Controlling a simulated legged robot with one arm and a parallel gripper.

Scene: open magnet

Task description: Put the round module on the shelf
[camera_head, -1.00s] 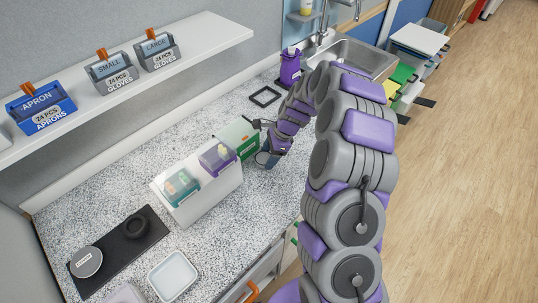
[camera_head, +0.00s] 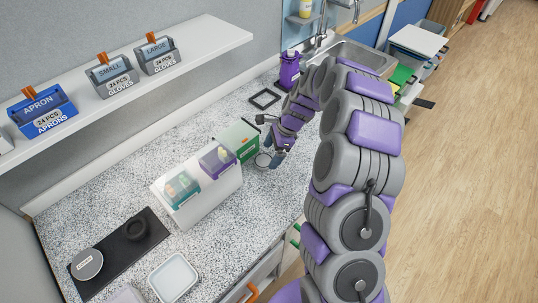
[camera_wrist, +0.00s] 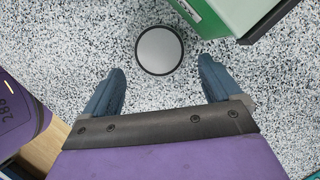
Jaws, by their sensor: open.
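A round grey disc with a dark rim, which looks like the round module (camera_wrist: 159,50), lies on the speckled counter in the wrist view. In the head view the round module (camera_head: 263,161) is beside the green box. My gripper (camera_wrist: 161,68) is open and empty, with blue fingers pointing toward the disc. The disc lies just past the fingertips, roughly centred between them, and touches neither finger. In the head view my gripper (camera_head: 274,160) is just right of the disc. The white shelf (camera_head: 200,45) is on the wall at upper left.
A green box (camera_head: 237,139) stands close by the disc. A white stand (camera_head: 207,200) with boxes is left of it. A black mat (camera_head: 112,262) holds a labelled round tin (camera_head: 87,263). Apron and glove boxes (camera_head: 112,76) occupy the shelf, with bare room at its right end.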

